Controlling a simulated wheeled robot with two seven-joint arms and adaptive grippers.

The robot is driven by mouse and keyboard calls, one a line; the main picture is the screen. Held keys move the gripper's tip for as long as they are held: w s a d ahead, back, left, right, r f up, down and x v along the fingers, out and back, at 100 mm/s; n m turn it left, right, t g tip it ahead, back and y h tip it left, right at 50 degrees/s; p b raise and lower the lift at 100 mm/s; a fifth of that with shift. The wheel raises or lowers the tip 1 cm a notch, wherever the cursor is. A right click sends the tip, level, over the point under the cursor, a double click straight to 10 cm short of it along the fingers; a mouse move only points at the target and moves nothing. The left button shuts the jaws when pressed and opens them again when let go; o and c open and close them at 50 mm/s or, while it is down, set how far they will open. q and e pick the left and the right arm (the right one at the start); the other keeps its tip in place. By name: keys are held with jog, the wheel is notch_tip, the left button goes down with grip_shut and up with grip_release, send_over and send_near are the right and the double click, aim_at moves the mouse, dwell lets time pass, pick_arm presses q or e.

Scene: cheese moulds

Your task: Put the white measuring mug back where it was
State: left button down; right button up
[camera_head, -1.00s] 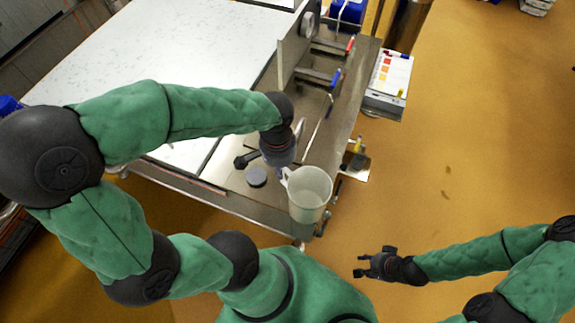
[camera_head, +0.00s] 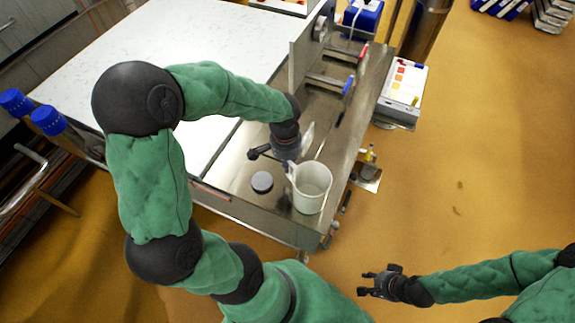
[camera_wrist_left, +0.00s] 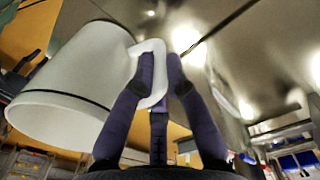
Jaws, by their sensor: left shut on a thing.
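The white measuring mug (camera_head: 312,190) is over the front right part of the steel bench top (camera_head: 237,171) in the head view. Its mouth faces up toward the head camera. My left gripper (camera_head: 290,168) is at the mug's left side, shut on its handle. In the left wrist view the white mug (camera_wrist_left: 75,85) fills the left side, and the left gripper's fingers (camera_wrist_left: 160,75) close around the handle. I cannot tell whether the mug's base touches the steel. My right gripper (camera_head: 366,283) is open and empty, over the floor at lower right.
A dark grey round disc (camera_head: 262,182) lies on the steel left of the mug. A vertical metal plate (camera_head: 303,50) and clamps with red and blue handles stand farther back. A white box with coloured squares (camera_head: 403,85) is at the right. Open floor lies right of the bench.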

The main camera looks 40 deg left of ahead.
pick_arm(q)
jog(key=shift+f, duration=0.1)
jog(key=shift+f, duration=0.1)
jog(key=shift+f, duration=0.1)
jog(key=c, duration=1.3)
grip_release()
jog(key=shift+o, duration=0.2)
jog(key=r+p, duration=0.2)
jog(key=r, duration=0.4)
jog(key=r+p, duration=0.2)
jog(key=r, duration=0.4)
jog(key=shift+s+a+r, duration=0.15)
jog(key=shift+a+r, duration=0.05)
